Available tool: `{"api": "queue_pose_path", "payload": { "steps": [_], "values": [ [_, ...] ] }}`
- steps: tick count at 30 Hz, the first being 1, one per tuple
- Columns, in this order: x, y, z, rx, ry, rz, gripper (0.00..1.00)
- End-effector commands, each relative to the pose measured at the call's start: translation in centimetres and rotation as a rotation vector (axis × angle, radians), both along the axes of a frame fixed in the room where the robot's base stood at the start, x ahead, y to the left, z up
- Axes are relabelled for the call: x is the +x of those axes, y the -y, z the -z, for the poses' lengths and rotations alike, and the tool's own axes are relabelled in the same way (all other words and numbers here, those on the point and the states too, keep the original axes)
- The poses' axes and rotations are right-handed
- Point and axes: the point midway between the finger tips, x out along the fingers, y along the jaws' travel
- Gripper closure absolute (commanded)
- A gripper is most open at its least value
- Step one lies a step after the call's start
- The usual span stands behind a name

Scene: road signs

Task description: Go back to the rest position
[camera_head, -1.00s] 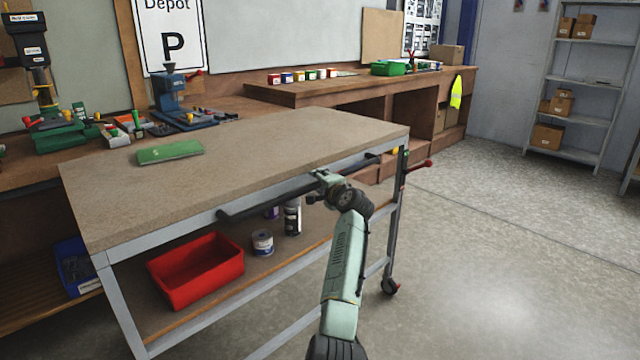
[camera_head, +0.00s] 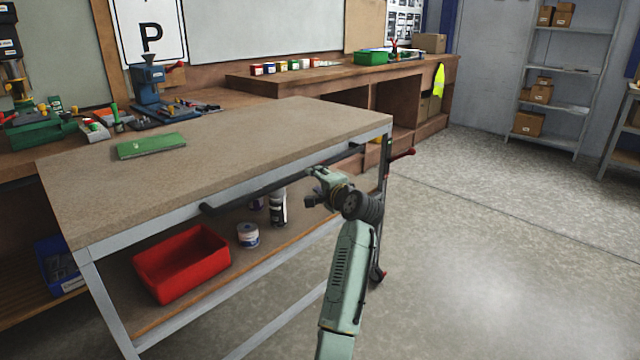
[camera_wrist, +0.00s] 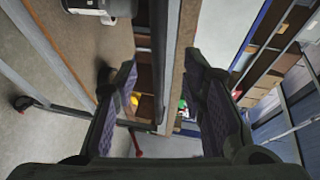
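My gripper (camera_head: 318,190) is in front of the long side of the trolley, near its dark handle bar (camera_head: 270,188). Its fingertips are too small to make out in the head view. In the wrist view my gripper (camera_wrist: 158,78) has its two fingers wide apart with nothing gripped. The handle bar appears as a dark strip (camera_wrist: 158,50) in the gap between the fingers, farther off than the tips. The arm reaches up from the bottom of the head view, bent at the wrist.
The trolley's top (camera_head: 230,150) bears a green case (camera_head: 151,146). Its lower shelf holds a red bin (camera_head: 182,265), a white can (camera_head: 248,235) and a bottle (camera_head: 278,208). A workbench (camera_head: 330,84) stands behind. Grey floor (camera_head: 500,240) is clear to the right.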

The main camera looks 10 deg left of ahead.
Motion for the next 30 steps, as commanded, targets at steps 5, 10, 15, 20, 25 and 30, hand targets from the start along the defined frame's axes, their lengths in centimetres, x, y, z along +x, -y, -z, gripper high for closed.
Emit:
{"api": "queue_pose_path", "payload": {
  "steps": [5, 10, 15, 20, 25, 30],
  "values": [
    [-1.2, 0.8, -0.3, 0.000, 0.000, 0.000, 0.62],
    [-1.4, 0.9, -0.3, 0.000, -0.002, -0.001, 0.62],
    [-1.4, 0.9, -0.3, 0.000, -0.002, -0.001, 0.62],
    [-2.3, -1.5, -2.4, -0.050, 0.092, -0.010, 0.62],
    [-6.8, -8.5, -9.3, -0.188, 0.400, -0.029, 0.62],
    [-14.9, -15.6, -16.8, -0.287, 0.754, -0.032, 0.62]
  ]
}}
